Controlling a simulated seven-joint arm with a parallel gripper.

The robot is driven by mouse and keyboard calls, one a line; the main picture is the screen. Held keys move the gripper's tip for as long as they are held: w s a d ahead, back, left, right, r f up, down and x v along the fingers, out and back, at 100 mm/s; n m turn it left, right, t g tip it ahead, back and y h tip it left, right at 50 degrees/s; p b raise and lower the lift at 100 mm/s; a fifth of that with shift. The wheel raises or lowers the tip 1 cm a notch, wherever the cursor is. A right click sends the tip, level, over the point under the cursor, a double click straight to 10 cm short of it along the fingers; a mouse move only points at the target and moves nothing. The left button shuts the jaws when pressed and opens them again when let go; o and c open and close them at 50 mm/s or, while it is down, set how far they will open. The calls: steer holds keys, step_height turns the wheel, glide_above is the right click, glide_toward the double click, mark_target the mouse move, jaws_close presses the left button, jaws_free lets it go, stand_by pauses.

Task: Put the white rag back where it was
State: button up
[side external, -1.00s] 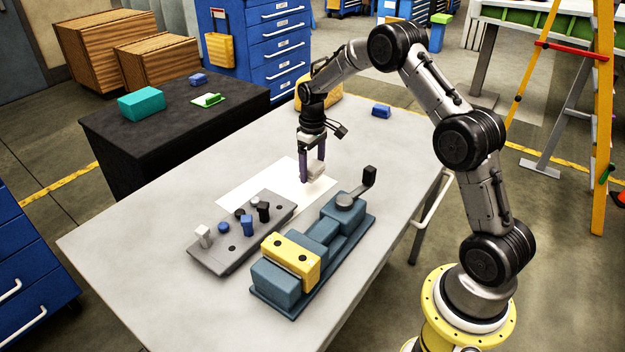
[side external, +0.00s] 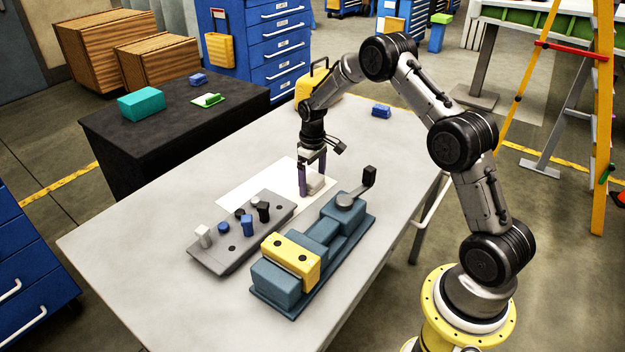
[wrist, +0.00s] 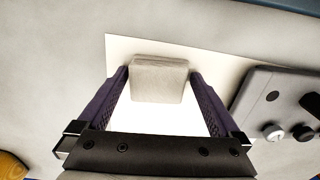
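The white rag (wrist: 158,80) is a small off-white block. In the wrist view it sits between the two purple fingertips of my gripper (wrist: 160,74), which are at its left and right sides, with little or no gap. In the side view my gripper (side external: 312,183) points down over the white sheet on the table, with the rag (side external: 316,185) between its fingers. The rag is at or just above the sheet; I cannot tell whether it touches.
The white sheet (side external: 250,187) lies on the grey table (side external: 130,240). A grey tray with knobs (side external: 215,258) and a blue-grey fixture with a yellow block (side external: 292,258) stand nearby. The yellow case (side external: 318,85) and blue block (side external: 381,110) stand farther back.

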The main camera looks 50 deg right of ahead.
mark_target(313, 179)
step_height(313, 179, up, 12)
steer(key=s+a+r+t, duration=0.1)
steer(key=s+a+r, duration=0.45)
steer(key=r, duration=0.35)
steer(key=s+a+r+t, duration=0.2)
steer(key=s+a+r, duration=0.4)
steer(key=s, duration=0.3)
steer(key=s+a+t, duration=0.1)
steer(key=s+a, duration=0.1)
steer(key=s, duration=0.6)
steer(key=s+a+f+t, duration=0.1)
steer(key=s+a, duration=0.2)
steer(key=s, duration=0.6)
steer(key=shift+a+t, duration=0.25)
steer(key=shift+t, duration=0.05)
